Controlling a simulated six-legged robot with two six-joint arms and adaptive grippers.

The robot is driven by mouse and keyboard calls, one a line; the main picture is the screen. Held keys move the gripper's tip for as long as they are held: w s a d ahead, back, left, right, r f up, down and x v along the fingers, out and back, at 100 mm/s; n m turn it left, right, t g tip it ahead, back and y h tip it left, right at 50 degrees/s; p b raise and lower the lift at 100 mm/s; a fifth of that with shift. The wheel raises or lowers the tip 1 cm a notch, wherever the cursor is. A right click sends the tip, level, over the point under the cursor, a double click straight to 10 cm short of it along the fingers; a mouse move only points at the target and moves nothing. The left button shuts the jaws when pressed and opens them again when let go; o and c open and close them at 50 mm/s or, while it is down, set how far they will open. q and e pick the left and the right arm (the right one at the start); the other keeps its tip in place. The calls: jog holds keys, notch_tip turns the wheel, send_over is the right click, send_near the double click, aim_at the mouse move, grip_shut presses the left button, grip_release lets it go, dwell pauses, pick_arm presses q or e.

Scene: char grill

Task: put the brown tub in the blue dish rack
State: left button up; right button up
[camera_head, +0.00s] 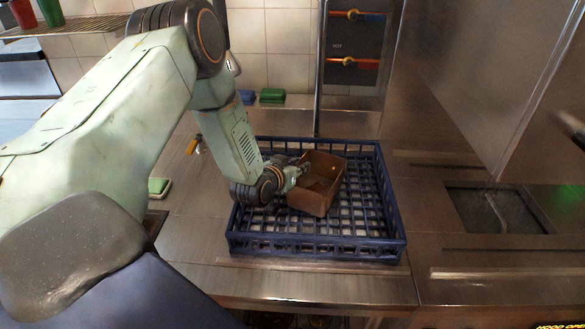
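The brown tub (319,194) is inside the outline of the blue dish rack (318,247), tilted, with its open side facing up and to the right. I cannot tell whether its underside touches the rack's grid floor. My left gripper (301,171) reaches into the rack from the left and is at the tub's left wall. Its fingertips are small and partly hidden by the tub, so their opening is unclear. The blue dish rack sits on the steel counter. My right gripper is not in view.
A steel hood or door (485,80) stands raised at the right, above a recessed sink opening (497,210). Green and blue sponges (272,96) lie at the back wall. A green sponge (158,187) lies left of the rack. A vertical pipe (319,70) rises behind the rack.

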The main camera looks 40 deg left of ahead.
pick_arm(q)
jog(key=p+v, duration=0.2)
jog(key=v, duration=1)
jog(key=shift+s+r, duration=0.15)
jog(key=shift+s, duration=0.05)
jog(key=shift+w, duration=0.2)
jog(key=shift+s+d, duration=0.1)
jog(key=shift+s, duration=0.1)
jog(key=shift+w, duration=0.15)
dwell(0.5)
